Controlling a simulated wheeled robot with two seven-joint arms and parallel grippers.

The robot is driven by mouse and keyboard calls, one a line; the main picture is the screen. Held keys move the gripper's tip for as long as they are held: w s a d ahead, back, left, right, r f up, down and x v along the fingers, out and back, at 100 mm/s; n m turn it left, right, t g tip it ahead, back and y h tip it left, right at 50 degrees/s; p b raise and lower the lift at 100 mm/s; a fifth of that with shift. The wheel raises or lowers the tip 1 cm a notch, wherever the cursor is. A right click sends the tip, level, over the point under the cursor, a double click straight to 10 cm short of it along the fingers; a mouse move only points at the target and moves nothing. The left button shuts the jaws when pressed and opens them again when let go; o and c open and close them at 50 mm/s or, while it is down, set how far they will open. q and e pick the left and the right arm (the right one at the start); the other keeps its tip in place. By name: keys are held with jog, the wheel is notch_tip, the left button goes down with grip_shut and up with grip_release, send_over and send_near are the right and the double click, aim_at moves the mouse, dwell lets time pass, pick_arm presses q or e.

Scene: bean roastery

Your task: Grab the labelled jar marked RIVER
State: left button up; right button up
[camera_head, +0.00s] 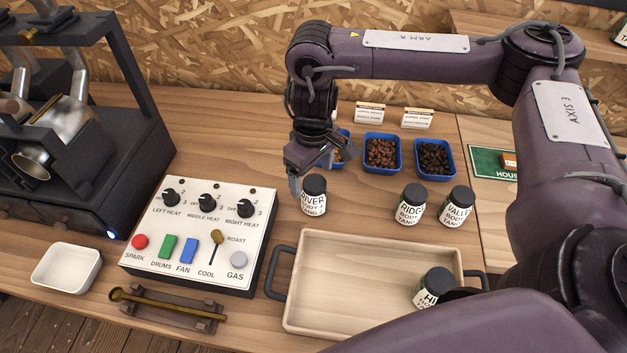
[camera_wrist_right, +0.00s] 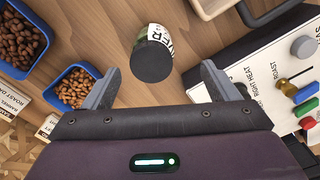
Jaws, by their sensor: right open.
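The jar marked RIVER (camera_head: 313,196) stands upright on the wooden table, with a black lid and a white label. In the right wrist view the RIVER jar (camera_wrist_right: 154,55) shows its dark lid ahead of and between the two fingers. My right gripper (camera_head: 312,169) is open and empty, just behind and above the jar in the head view. In the right wrist view its fingers (camera_wrist_right: 160,82) are spread wide on either side of the lid line. Whether they touch the jar cannot be told, but a gap shows. My left gripper is not in view.
Jars marked RIDGE (camera_head: 410,206) and VALLEY (camera_head: 456,207) stand to the right. Another jar (camera_head: 433,287) is in the wooden tray (camera_head: 335,310). The control panel (camera_head: 195,270) lies left of the RIVER jar. Blue bean trays (camera_head: 382,167) sit behind.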

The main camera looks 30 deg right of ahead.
aim_at(314, 194)
jog(key=shift+w+d+f, duration=0.2)
jog(key=shift+d+f, duration=0.05)
jog(key=shift+f, duration=0.2)
jog(key=shift+s+d+f+b, duration=0.15)
jog(key=shift+f+b, duration=0.1)
jog(key=shift+b, duration=0.3)
jog(key=shift+f, duration=0.35)
jog(key=f, duration=0.2)
jog(key=f+b, duration=0.1)
jog(key=f, duration=0.1)
jog(key=f+b, duration=0.1)
jog(key=f, duration=0.1)
jog(key=shift+w+f, duration=0.3)
jog(key=shift+f, duration=0.1)
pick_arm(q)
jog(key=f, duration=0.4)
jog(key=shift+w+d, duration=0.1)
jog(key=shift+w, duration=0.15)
pick_arm(e)
jog(key=shift+c, duration=0.3)
jog(key=c, duration=1)
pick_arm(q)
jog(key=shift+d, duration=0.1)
pick_arm(e)
jog(key=shift+c, duration=0.6)
jog(key=shift+r, duration=0.15)
